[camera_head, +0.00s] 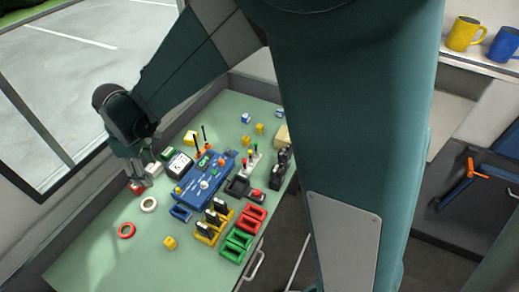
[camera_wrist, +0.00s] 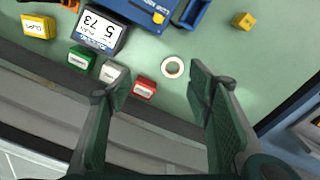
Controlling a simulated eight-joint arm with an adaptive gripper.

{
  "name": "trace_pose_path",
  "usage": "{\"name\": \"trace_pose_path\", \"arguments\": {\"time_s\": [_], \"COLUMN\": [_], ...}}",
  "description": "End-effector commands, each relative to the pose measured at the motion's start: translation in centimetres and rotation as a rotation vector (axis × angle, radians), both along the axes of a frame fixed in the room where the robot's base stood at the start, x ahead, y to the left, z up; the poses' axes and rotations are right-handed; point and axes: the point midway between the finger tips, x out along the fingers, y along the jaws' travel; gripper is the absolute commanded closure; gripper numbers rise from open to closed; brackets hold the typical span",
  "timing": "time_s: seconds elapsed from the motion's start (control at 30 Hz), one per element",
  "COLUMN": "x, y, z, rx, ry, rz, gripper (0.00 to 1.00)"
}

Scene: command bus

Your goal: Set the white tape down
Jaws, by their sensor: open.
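The white tape (camera_head: 148,205) is a small white ring lying flat on the green tabletop (camera_head: 90,262). In the wrist view the tape (camera_wrist: 172,67) shows whole, with green surface in its hole. My gripper (camera_head: 143,182) is just up and left of it in the head view. In the wrist view my gripper (camera_wrist: 160,85) has its two fingers wide apart with nothing between them. The tape appears beyond the fingertips, not touched by either finger.
A red tape ring (camera_head: 126,230) lies nearer the front left. A red box (camera_wrist: 145,88) sits close to the left finger, beside a white and a green box. A blue console (camera_head: 205,178) and a yellow cube (camera_head: 169,242) are nearby. A ledge borders the table.

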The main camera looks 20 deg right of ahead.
Motion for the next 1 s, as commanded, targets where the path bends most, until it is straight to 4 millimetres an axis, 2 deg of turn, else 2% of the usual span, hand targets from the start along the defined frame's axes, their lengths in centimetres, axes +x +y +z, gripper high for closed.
{"name": "trace_pose_path", "arguments": {"time_s": [0.03,0.4,0.67,1.0], "x": [0.0,-0.5,-1.6,-3.9], "y": [-1.3,-9.1,-14.5,-21.1], "z": [0.8,6.1,9.0,12.0], "rx": [0.007,0.062,0.101,0.153], "ry": [-0.008,-0.075,-0.122,-0.185], "rz": [-0.026,-0.220,-0.355,-0.530], "gripper": [0.49,0.49,0.49,0.49]}}
